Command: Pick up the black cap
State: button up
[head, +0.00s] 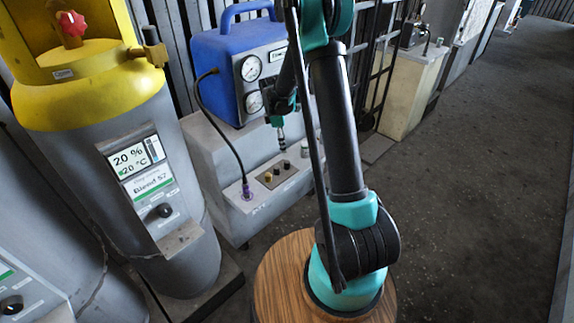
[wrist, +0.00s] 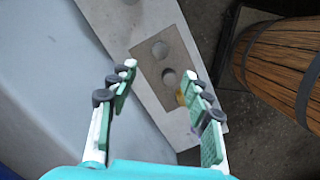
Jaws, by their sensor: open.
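I cannot make out a clearly black cap there. My gripper (wrist: 155,92) is open with nothing between its fingers. In the head view my gripper (head: 282,140) points down above the panel, apart from it.
A blue case (head: 225,65) with gauges stands behind the panel on the grey housing (head: 225,185). A dark cable (head: 212,125) loops down to a purple plug (head: 246,190). A grey cylinder with a yellow collar (head: 90,95) stands left. The floor at right (head: 470,180) is clear.

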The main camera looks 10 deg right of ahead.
aim_at(287, 161)
jog(key=f, duration=0.3)
jog(key=d+f, duration=0.1)
jog(key=f, duration=0.3)
jog(key=d+f, duration=0.1)
jog(key=f, duration=0.3)
jog(key=c, duration=1)
jog(key=shift+r, duration=0.15)
notch_tip(287, 161, up, 20)
jog(key=shift+f, duration=0.1)
